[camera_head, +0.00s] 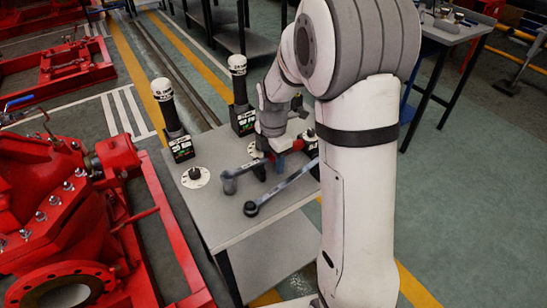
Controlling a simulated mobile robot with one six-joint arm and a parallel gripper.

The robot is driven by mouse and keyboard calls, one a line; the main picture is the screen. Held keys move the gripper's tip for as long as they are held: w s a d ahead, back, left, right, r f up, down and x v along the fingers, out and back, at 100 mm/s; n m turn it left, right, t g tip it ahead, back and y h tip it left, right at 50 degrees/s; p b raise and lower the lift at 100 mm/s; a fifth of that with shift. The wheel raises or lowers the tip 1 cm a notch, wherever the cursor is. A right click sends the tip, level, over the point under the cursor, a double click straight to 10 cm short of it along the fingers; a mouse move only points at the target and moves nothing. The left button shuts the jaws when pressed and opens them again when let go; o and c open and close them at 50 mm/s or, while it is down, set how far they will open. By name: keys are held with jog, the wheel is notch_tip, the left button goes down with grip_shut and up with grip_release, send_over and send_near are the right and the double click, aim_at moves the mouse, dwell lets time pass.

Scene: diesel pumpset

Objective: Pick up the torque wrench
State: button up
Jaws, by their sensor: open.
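The torque wrench (283,187) is a long grey bar with a dark round head at its near left end. It appears to lie slantwise on the grey tabletop, and its far right end runs behind my arm. My gripper (246,178) is over the table, left of the wrench and close to its round head. Its grey fingers point down and stand apart, with nothing seen between them. I cannot tell from this one view how high the fingers are above the table, or whether they touch the wrench.
The small grey table (238,222) also carries two upright black tools with white tops, one at the left (173,125) and one behind (240,100). A white disc (195,177) lies near its left edge. Red pump machinery (62,205) stands close on the left.

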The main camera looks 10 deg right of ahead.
grip_shut()
dwell(0.4)
jog(key=shift+r, duration=0.1)
notch_tip(320, 180, up, 10)
jog(key=shift+p, duration=0.55)
jog(key=c, duration=0.6)
grip_release()
jog(key=shift+c, duration=0.2)
grip_shut()
